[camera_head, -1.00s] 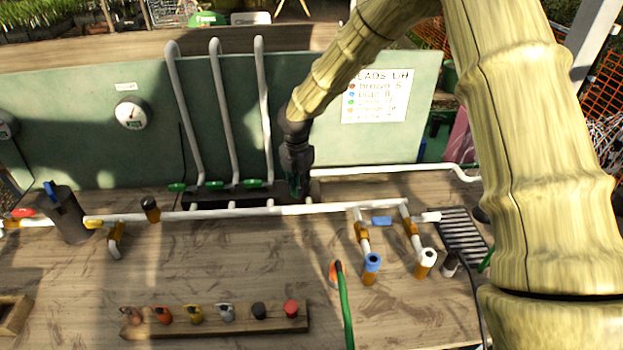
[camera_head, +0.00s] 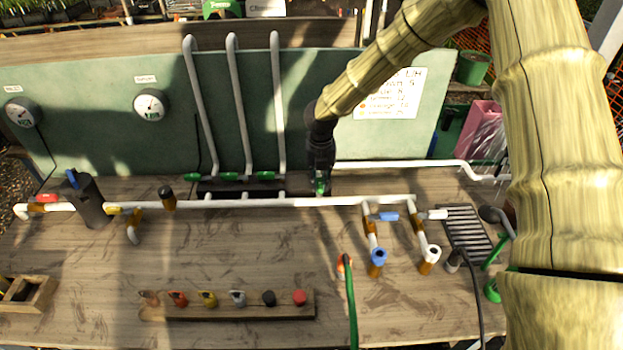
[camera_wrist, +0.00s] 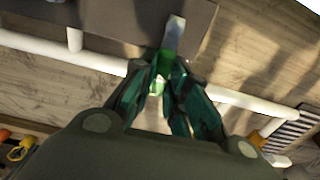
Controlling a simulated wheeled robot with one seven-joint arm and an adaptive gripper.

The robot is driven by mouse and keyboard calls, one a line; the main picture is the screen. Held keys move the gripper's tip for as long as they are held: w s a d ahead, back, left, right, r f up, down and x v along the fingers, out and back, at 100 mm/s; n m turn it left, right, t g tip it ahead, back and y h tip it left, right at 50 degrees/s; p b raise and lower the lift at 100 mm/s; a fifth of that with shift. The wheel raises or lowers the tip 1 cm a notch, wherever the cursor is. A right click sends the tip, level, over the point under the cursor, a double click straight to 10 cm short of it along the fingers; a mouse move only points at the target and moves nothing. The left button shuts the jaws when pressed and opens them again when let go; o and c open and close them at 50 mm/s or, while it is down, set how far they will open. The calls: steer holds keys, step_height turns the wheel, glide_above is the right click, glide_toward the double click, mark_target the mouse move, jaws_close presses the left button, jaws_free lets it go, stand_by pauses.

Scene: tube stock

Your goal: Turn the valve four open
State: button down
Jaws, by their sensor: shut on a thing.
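A row of green valve handles sits on a dark manifold block (camera_head: 240,187) in front of the green panel. Three handles show clearly: the left one (camera_head: 192,177), the middle one (camera_head: 229,176) and the right one (camera_head: 266,175). My gripper (camera_head: 320,188) is at the right end of this row and largely hides the handle there. In the wrist view, my gripper (camera_wrist: 166,95) has its dark green fingers around a green valve part (camera_wrist: 164,64), with a pale grey piece (camera_wrist: 174,34) beyond it. I cannot read this valve's number or tell its exact angle.
A long white pipe (camera_head: 240,203) runs across the bench before the manifold. Branches with a blue end (camera_head: 378,256) and a white end (camera_head: 432,253) stand to the right. A rack (camera_head: 240,311) of coloured fittings lies in front. Bare bench lies between.

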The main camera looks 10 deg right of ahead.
mark_target(320, 183)
stand_by(0.4)
steer(key=c, duration=1.4)
jaws_free()
steer(key=shift+r, duration=0.1)
step_height(320, 183, up, 12)
steer(key=shift+d+f, duration=0.1)
